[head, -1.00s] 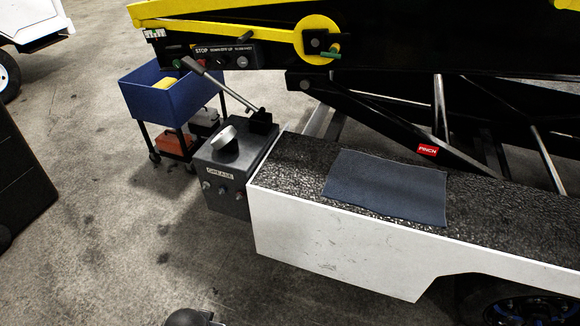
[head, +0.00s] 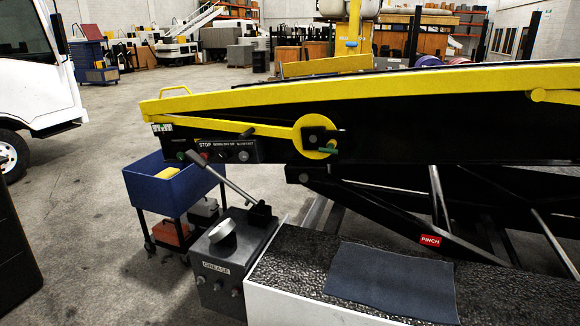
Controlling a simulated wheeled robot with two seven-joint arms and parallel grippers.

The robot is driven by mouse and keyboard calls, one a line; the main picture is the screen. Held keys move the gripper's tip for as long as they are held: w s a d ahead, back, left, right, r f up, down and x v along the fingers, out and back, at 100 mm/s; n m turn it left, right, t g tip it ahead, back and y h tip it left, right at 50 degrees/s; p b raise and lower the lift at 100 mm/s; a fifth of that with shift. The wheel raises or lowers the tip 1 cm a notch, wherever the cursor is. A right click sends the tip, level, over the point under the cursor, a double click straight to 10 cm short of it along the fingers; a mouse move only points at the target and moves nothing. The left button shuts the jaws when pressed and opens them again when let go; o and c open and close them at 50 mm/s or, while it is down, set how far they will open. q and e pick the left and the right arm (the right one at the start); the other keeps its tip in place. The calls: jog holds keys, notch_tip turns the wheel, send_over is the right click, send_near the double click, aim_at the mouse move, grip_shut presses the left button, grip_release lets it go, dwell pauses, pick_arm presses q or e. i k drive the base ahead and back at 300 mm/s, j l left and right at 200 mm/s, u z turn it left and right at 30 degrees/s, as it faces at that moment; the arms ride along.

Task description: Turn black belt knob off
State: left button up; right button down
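The belt loader's side control panel (head: 228,151) is at left of centre in the head view, below the yellow rail. It carries a STOP label and further small labels. A red button (head: 205,156) and a pale round control (head: 243,156) show on it. A black belt knob cannot be made out clearly against the dark panel, and its setting is too small to tell. Neither of my grippers is in view.
A grey GREASE box (head: 230,253) with a lever (head: 222,178) stands before the panel. A blue cart (head: 172,182) stands left of it. A blue-grey mat (head: 392,283) lies on the loader's deck. Open floor (head: 90,220) lies to the left.

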aim_at(223, 156)
jog(key=i+u, duration=0.3)
jog(key=i, duration=0.2)
jog(key=i+j+u, duration=0.2)
jog(key=u, duration=0.25)
jog(key=i+j+u, duration=0.1)
jog(key=i+u, duration=0.75)
jog(key=i+j+z, duration=0.2)
jog(key=i, duration=0.2)
jog(key=i+z, duration=0.2)
jog(key=i, duration=0.15)
jog(key=i+j+z, duration=0.2)
jog(key=i, duration=0.2)
jog(key=i+j+z, duration=0.45)
jog(key=j+z, duration=0.2)
jog(key=j, duration=0.15)
jog(key=z, duration=1.5)
jog(key=k+j, duration=0.15)
jog(key=k, duration=0.2)
jog(key=z, duration=0.05)
